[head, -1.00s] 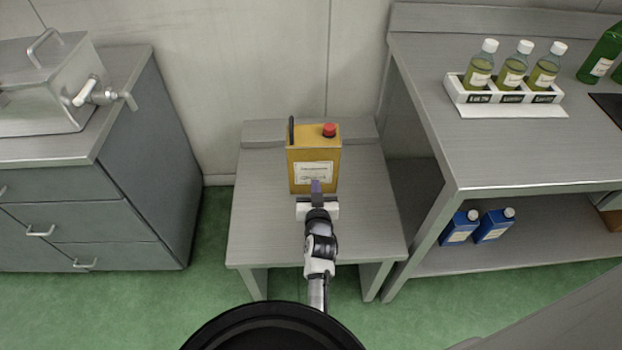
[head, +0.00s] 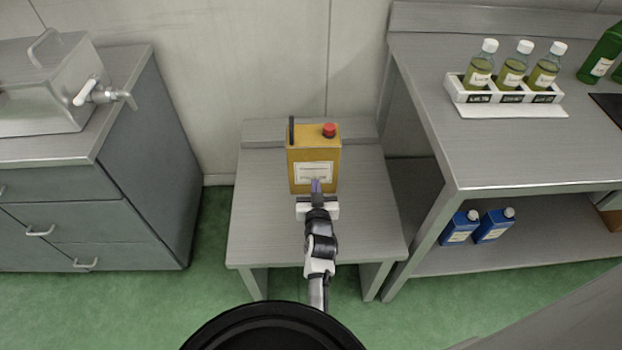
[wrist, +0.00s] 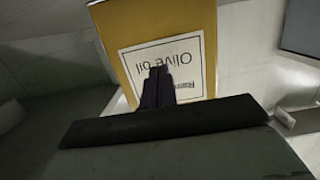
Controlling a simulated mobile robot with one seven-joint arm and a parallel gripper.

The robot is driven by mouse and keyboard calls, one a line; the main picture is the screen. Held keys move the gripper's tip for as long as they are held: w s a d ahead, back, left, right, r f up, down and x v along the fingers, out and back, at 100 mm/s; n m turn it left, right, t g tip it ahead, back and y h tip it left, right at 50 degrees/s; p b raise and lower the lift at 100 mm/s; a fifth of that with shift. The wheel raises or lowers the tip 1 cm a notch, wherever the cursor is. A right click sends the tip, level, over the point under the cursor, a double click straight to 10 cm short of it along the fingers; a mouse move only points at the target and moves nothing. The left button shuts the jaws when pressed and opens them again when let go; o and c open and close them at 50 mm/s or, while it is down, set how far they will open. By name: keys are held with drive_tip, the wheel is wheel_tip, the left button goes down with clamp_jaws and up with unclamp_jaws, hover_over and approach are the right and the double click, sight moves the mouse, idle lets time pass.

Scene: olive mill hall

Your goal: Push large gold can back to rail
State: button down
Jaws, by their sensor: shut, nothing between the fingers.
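The large gold can (head: 302,160) stands upright on the small steel table (head: 260,220), with a red cap, a dark handle and a white label on its front. The raised back rail (head: 262,134) runs along the table's rear edge, close behind the can. My gripper (head: 316,187) is shut and empty, with its fingertips at the label on the can's front face. In the wrist view the closed fingers (wrist: 158,85) overlap the "Olive oil" label of the can (wrist: 150,30). I cannot tell whether the tips touch it. The can's back face and base are hidden.
A taller steel bench (head: 480,150) on the right holds a white rack (head: 505,94) of bottles, with blue containers (head: 475,228) on its lower shelf. A drawer cabinet (head: 150,160) stands to the left. The table is bare on both sides of the can.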

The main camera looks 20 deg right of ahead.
sight(315, 165)
drive_tip(key=shift+w, duration=0.1)
idle(0.3)
drive_tip(key=shift+r+b+x, duration=0.2)
drive_tip(key=shift+b+x, duration=0.7)
drive_tip(key=shift+x, duration=0.45)
drive_tip(key=shift+r+b+x, duration=0.25)
drive_tip(key=shift+b+x, duration=0.65)
drive_tip(key=shift+x, duration=0.5)
drive_tip(key=shift+r+b+x, duration=0.2)
drive_tip(key=shift+b+x, duration=0.7)
drive_tip(key=shift+x, duration=0.45)
drive_tip(key=shift+f+p+v, duration=0.2)
drive_tip(key=shift+p+v, duration=0.3)
drive_tip(key=shift+v, duration=0.6)
drive_tip(key=shift+f+p+v, duration=0.15)
drive_tip(key=shift+p+v, duration=0.35)
drive_tip(key=shift+v, duration=0.65)
drive_tip(key=shift+f+p+v, duration=0.2)
drive_tip(key=shift+p+v, duration=0.3)
drive_tip(key=shift+v, duration=0.6)
